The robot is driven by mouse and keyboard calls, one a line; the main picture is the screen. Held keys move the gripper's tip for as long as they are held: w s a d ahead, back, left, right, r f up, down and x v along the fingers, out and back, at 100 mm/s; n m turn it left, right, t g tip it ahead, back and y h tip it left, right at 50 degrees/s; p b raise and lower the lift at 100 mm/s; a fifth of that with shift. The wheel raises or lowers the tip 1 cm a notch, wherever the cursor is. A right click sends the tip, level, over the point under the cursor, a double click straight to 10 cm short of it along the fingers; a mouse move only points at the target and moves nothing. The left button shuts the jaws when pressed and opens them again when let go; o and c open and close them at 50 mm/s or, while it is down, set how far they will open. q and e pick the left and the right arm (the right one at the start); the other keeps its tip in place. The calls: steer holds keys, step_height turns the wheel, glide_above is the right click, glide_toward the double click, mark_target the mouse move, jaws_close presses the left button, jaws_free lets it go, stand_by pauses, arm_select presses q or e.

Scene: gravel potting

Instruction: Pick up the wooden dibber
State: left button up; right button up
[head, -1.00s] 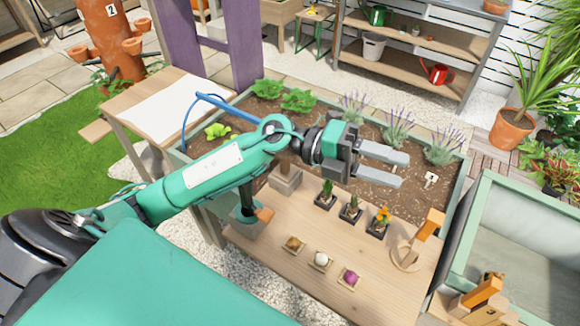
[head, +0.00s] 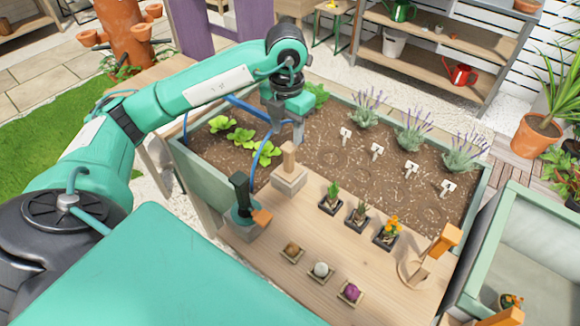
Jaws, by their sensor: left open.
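The wooden dibber (head: 289,158) appears to be the light wooden piece standing upright in a pale grey block (head: 289,181) at the back left of the wooden potting table (head: 330,262). My left gripper (head: 287,138) points down just above and behind it. Its jaws are open, and one finger hides part of the other. I cannot tell whether the dibber's top is between the fingers or in front of them. My right gripper is not in view.
A dark-handled tool (head: 241,190) stands in a holder left of the dibber. Small potted plants (head: 358,213) and several bulbs in small trays (head: 320,271) are on the table. An orange-handled tool (head: 445,240) stands at the right. The soil planter (head: 330,140) lies behind.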

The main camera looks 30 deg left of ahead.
mark_target(287, 146)
arm_select(q)
step_height(287, 146, down, 6)
steer(key=shift+w+d+f+p, duration=0.15)
steer(key=shift+f+p, duration=0.45)
steer(key=shift+f, duration=2)
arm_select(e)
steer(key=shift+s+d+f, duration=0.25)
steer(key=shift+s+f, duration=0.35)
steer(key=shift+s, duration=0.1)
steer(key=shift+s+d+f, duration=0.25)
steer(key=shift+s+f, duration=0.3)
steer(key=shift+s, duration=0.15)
arm_select(q)
steer(key=c, duration=0.8)
steer(key=shift+r, duration=0.1)
